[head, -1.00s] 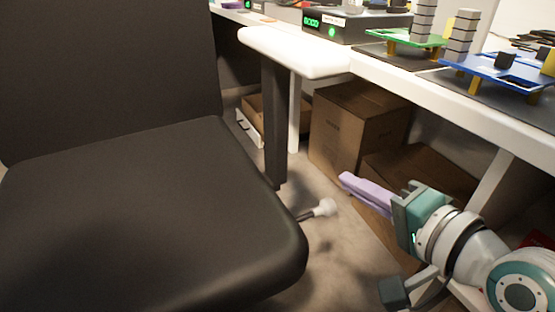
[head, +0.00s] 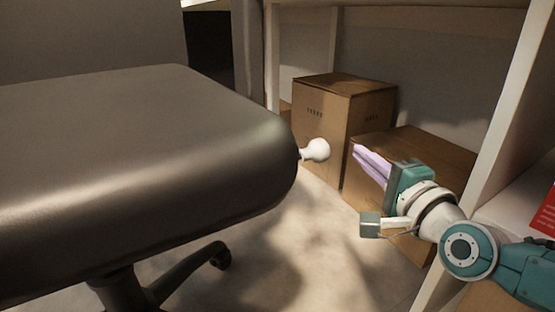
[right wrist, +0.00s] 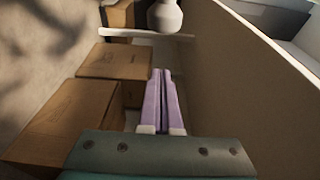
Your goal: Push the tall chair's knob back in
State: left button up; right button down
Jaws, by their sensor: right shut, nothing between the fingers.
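The tall chair's dark seat (head: 150,170) fills the left of the head view. A pale knob (head: 318,150) sticks out from the right side of the seat on a short stem. My right gripper (head: 357,150) is to the right of the knob, apart from it, with its lilac fingers together and nothing between them. In the right wrist view the closed fingers (right wrist: 161,72) point up the picture. A pale rounded piece (right wrist: 165,14), likely the knob, shows at the top there, beyond the fingertips. My left gripper is not in view.
Cardboard boxes (head: 340,105) stand under the desk behind my right gripper, with a lower one (head: 440,155) close behind it. A white desk leg (head: 500,110) rises at the right. Bare floor (head: 310,240) lies between chair and boxes.

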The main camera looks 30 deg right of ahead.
aim_at(313, 157)
pick_arm(q)
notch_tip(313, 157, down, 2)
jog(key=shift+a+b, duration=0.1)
jog(key=shift+b, duration=0.4)
pick_arm(e)
jog(key=w+a, duration=0.3)
jog(key=shift+w+a, duration=0.1)
jog(key=shift+w, duration=0.3)
jog(key=a, duration=0.1)
jog(key=a+p, duration=0.1)
jog(key=a, duration=0.2)
jog(key=shift+s+a+p, duration=0.25)
jog(key=shift+a+p, duration=0.05)
jog(key=shift+a, duration=0.1)
jog(key=shift+d, duration=0.15)
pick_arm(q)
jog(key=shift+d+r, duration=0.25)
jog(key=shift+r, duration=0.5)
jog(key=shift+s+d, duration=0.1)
